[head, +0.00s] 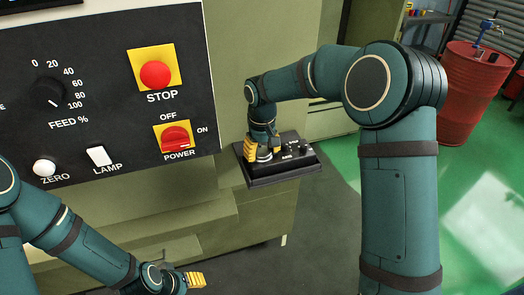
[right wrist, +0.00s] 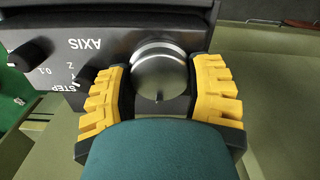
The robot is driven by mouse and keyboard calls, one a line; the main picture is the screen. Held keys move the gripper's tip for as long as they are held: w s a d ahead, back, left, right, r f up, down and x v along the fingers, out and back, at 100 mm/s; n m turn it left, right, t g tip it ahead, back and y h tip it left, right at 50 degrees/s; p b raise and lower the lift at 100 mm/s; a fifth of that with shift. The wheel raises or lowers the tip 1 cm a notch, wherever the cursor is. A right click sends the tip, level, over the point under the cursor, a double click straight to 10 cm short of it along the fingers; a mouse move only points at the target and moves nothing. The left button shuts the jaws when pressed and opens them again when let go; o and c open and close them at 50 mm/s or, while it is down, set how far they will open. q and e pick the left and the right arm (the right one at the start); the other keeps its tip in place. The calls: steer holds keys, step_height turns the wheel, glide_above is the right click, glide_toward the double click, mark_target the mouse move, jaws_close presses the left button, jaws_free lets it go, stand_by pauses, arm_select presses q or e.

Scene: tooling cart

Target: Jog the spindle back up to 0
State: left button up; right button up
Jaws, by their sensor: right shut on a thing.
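The pendant box (head: 286,165) is a black panel on a shelf at the machine's right side. Its silver jog wheel (right wrist: 160,72) sits between the yellow-padded fingers of my right gripper (right wrist: 162,84), which is shut on it. In the head view my right gripper (head: 258,152) hides the wheel. An AXIS knob (right wrist: 28,55) and a STEP knob (right wrist: 84,75) are left of the wheel in the wrist view. My left gripper (head: 195,279) is low in the head view, away from the controls; its finger opening is unclear. The spindle is not seen.
A screen is cut off at top left. A red drum (head: 475,90) stands at right.

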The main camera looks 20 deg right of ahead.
stand_by(0.3)
steer(key=o, duration=1.2)
